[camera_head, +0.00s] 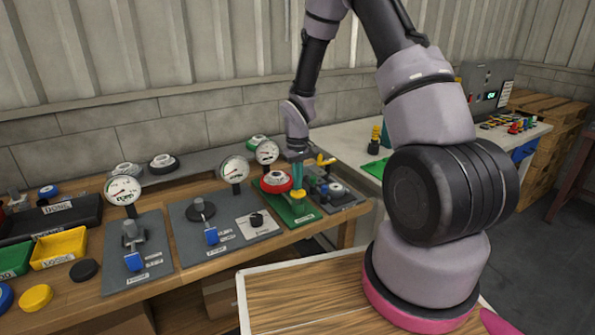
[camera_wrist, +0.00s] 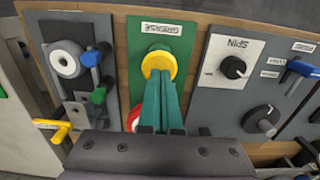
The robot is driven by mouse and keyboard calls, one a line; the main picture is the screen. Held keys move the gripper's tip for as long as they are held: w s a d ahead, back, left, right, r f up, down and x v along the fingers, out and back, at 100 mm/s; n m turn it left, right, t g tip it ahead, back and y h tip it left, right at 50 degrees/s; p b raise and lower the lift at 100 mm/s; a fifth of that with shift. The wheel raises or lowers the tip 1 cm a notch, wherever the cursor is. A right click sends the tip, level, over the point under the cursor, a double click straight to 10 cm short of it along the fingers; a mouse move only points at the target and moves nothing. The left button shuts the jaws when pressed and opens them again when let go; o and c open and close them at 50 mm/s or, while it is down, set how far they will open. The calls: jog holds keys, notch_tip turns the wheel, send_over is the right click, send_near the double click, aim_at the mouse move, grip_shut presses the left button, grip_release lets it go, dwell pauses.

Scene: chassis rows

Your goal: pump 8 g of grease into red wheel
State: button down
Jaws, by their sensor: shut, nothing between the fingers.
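The red wheel (camera_head: 276,182) with a white hub sits on the green plate (camera_head: 305,213) labelled GREASE. A round yellow knob (camera_head: 298,195) is at the front of that plate. The red wheel shows there only as red slivers (camera_wrist: 133,118) beside the fingers, mostly hidden.
A dial gauge (camera_head: 267,152) stands behind the green plate; its reading is too small to tell. The SPIN station (camera_head: 250,222) is to the left, and a grey clamp station (camera_head: 335,190) with blue and green handles is to the right. Yellow (camera_head: 60,248) and green bins stand far left.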

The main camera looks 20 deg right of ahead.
aim_at(298, 192)
jog(key=shift+f, duration=0.25)
jog(key=shift+s+f, duration=0.1)
jog(key=shift+f, duration=1.35)
jog(key=shift+r, duration=0.4)
notch_tip(298, 192, up, 14)
jog(key=shift+f, duration=0.25)
